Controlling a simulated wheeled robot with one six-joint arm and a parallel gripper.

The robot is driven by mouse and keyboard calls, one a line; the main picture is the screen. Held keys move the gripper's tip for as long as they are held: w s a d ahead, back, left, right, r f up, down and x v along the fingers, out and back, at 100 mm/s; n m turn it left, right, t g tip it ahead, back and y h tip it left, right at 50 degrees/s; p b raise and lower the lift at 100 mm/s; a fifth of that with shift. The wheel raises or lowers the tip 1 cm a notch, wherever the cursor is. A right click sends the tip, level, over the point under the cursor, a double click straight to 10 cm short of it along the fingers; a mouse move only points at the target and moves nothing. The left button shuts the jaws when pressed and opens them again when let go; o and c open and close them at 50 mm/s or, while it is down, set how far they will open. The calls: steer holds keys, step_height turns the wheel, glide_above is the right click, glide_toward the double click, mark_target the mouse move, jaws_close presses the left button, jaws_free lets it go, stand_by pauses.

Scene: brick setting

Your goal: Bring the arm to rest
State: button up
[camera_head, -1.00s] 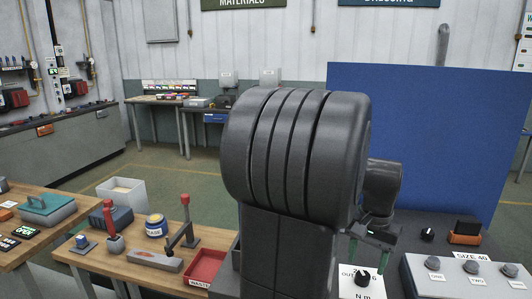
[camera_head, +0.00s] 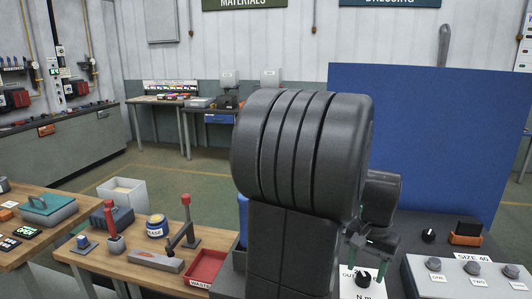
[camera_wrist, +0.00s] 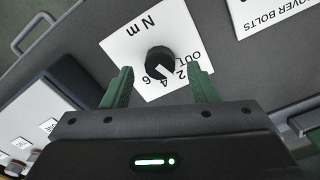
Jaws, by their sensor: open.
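My gripper (camera_wrist: 160,88) is open in the wrist view, with its two green fingers apart and nothing between them. Beyond the fingers is a black dial knob (camera_wrist: 159,60) on a white plate (camera_wrist: 122,47) marked "N m" and with numbers. The fingers appear apart from the knob. In the head view my gripper (camera_head: 366,242) is small and partly hidden behind my large dark arm links, just above the knob (camera_head: 363,278). The arm covers the middle of that view.
A blue panel (camera_head: 430,130) rises behind the dark bench. Open floor lies behind.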

step_height(320, 180, up, 12)
step_height(320, 180, down, 14)
steer(key=shift+r, duration=0.15)
steer(key=shift+f, duration=0.25)
steer(key=n+b, duration=0.2)
steer(key=n, duration=0.5)
steer(key=shift+n, duration=0.3)
step_height(320, 180, up, 14)
steer(key=shift+f, duration=0.2)
steer(key=shift+f, duration=0.15)
